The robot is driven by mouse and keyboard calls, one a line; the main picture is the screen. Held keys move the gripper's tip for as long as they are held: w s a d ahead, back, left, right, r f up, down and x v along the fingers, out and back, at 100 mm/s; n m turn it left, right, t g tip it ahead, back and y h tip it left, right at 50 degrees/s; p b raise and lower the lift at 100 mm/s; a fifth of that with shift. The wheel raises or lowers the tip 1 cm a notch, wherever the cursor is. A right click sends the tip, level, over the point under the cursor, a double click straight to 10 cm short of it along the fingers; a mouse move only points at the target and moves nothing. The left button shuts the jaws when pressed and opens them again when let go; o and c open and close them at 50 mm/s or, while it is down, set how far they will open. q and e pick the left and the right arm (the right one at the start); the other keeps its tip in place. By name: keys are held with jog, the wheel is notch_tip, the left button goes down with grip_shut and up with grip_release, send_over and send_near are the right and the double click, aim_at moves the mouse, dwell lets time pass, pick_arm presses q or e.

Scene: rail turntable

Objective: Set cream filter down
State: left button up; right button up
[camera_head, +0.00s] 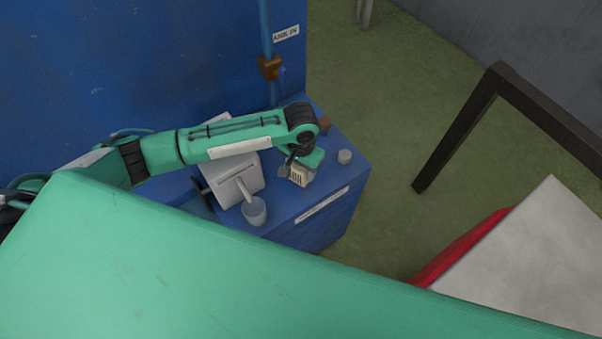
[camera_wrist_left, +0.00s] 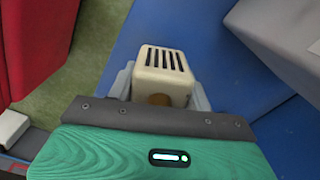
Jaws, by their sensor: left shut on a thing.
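The cream filter (camera_wrist_left: 162,72) is a small cream block with dark slots on its face. In the left wrist view it sits between the grey fingers of my left gripper (camera_wrist_left: 160,90), which is shut on it. In the head view the filter (camera_head: 299,176) shows under the end of my left arm, over the top of the blue cabinet (camera_head: 318,205). My left gripper (camera_head: 291,171) is partly hidden by my wrist there. I cannot tell whether the filter touches the cabinet top. My right gripper is not in view.
A grey housing (camera_head: 236,180) with a cup-like part (camera_head: 254,211) stands left of the filter on the cabinet. A blue pipe (camera_head: 266,40) rises behind.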

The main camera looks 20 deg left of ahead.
aim_at(301, 177)
pick_arm(q)
jog(key=shift+f, duration=0.3)
notch_tip(301, 177, down, 4)
jog(key=shift+r+p, duration=0.25)
jog(key=shift+p, duration=0.1)
jog(key=shift+f, duration=0.2)
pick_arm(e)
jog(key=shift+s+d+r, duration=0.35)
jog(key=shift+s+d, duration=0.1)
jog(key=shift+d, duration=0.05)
pick_arm(q)
jog(key=shift+f, duration=0.15)
jog(key=o, duration=1.1)
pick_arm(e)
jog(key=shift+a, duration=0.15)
